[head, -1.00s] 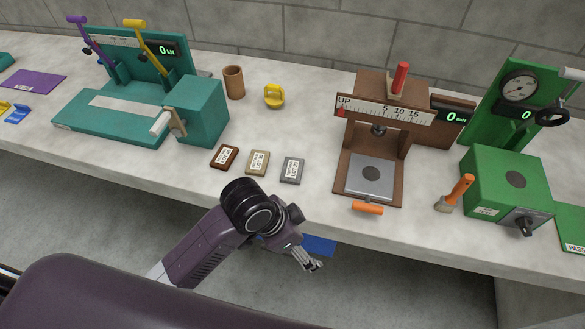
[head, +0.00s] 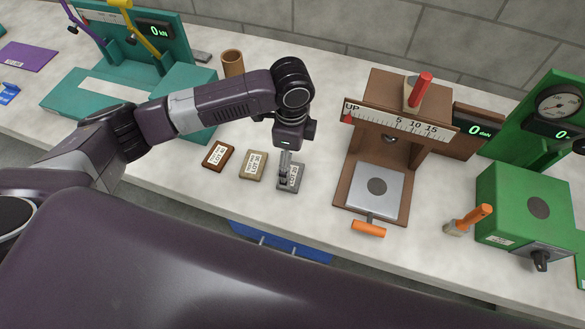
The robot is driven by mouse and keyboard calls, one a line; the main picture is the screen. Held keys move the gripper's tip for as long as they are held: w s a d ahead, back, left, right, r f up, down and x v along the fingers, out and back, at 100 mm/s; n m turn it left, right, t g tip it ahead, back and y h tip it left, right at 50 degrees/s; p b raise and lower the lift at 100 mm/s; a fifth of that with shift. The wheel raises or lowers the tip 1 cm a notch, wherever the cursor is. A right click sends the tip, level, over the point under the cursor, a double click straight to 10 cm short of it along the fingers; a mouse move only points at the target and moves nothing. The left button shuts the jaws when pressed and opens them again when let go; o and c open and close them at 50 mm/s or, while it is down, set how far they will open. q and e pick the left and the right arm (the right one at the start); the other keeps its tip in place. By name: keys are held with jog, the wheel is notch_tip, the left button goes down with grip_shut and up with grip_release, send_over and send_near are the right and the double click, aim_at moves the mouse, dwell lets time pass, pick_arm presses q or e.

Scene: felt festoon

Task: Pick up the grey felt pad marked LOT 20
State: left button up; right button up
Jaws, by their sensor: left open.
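The grey felt pad (head: 296,178) lies flat on the bench, rightmost in a row of three small pads. It carries a white label whose lettering is too small to read surely. My left gripper (head: 285,178) points down over this pad, its fingers at the pad's left part and hiding some of it. The gripper is open. I cannot tell whether the fingertips touch the pad. My right gripper is not in view.
A tan pad (head: 253,165) and a brown pad (head: 218,156) lie to the left. A brown press (head: 372,200) with an orange handle stands to the right, beyond it an orange-handled brush (head: 470,218) and a green tester (head: 520,205). A brown cup (head: 232,63) stands behind.

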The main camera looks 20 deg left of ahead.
aim_at(292, 175)
pick_arm(q)
jog(key=shift+s+f+p, duration=0.4)
jog(key=shift+f+p, duration=0.1)
jog(key=shift+f, duration=0.3)
jog(key=shift+w+f+p, duration=0.1)
jog(key=shift+f+p, duration=0.35)
jog(key=shift+f, duration=0.35)
jog(key=shift+w+f, duration=0.15)
jog(key=shift+f, duration=0.45)
jog(key=shift+w+f, duration=0.15)
jog(key=shift+f, duration=0.45)
jog(key=shift+s+f, duration=0.1)
jog(key=shift+f, duration=0.05)
jog(key=c, duration=1)
jog(key=shift+c, duration=0.8)
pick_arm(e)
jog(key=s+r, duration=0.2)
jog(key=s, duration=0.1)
